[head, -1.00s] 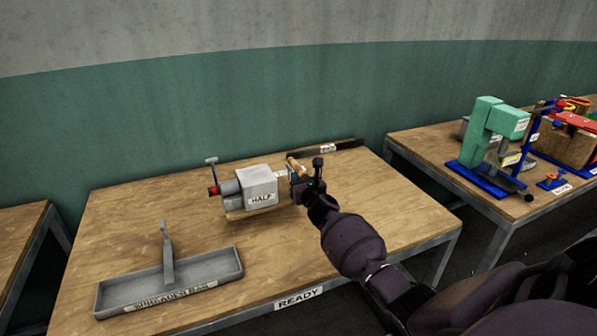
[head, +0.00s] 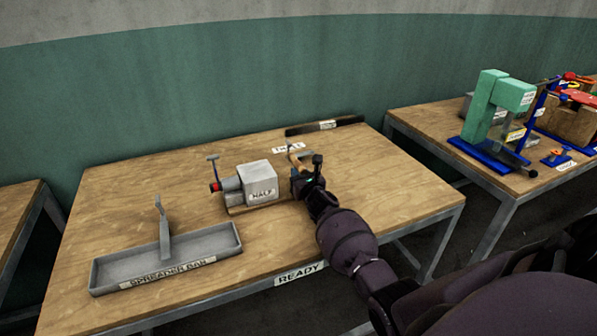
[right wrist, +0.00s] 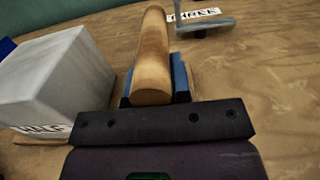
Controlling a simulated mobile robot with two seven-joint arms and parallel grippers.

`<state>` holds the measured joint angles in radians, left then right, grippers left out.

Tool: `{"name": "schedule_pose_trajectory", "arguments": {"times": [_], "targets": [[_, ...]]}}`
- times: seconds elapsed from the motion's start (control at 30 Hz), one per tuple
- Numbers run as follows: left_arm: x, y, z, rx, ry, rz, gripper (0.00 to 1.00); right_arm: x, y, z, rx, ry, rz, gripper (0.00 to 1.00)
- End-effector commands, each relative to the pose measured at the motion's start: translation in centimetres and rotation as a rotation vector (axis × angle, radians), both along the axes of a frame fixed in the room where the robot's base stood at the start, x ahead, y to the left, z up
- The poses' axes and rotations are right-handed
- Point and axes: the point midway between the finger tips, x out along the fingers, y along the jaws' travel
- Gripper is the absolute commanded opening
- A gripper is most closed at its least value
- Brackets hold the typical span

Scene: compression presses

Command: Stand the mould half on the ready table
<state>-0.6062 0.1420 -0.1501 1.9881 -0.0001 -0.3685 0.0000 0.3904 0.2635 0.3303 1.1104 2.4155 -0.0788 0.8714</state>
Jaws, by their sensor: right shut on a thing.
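The mould half is a pale grey block (head: 259,183) labelled HALF, with grey cylinders and a red knob on its left side. It is upright over the middle of the ready table (head: 380,205), very low; I cannot tell whether its underside touches the top. My right gripper (head: 304,182) is at its right side and is shut on it, by what looks like its wooden handle (right wrist: 152,60). In the right wrist view the block (right wrist: 55,80) stands close on the left. My left gripper is not in view.
A THREE label (head: 288,147) and a dark bar (head: 325,126) lie behind the mould half. A green press (head: 495,105) stands on the right-hand table. The ready table's right side is clear.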

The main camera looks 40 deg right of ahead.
Motion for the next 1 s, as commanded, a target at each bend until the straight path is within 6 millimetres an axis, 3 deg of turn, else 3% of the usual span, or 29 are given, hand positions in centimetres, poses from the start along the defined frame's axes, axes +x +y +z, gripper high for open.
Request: {"name": "schedule_pose_trajectory", "arguments": {"times": [0.23,0.27,0.4,0.77,1.0], "targets": [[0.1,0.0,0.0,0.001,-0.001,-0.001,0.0,0.1,0.0,0.3,0.006,-0.011,0.002,0.0],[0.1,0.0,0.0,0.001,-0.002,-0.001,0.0,0.0,0.0,-0.1,0.002,-0.001,0.0,0.22],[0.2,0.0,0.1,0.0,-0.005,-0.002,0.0,0.0,0.0,0.0,0.001,-0.001,0.0,0.43],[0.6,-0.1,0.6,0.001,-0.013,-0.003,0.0,0.0,0.0,0.3,0.0,-0.002,0.0,0.44],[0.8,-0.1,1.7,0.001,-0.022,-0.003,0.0,-2.7,0.6,0.3,-0.001,-0.002,0.0,0.44]]}}
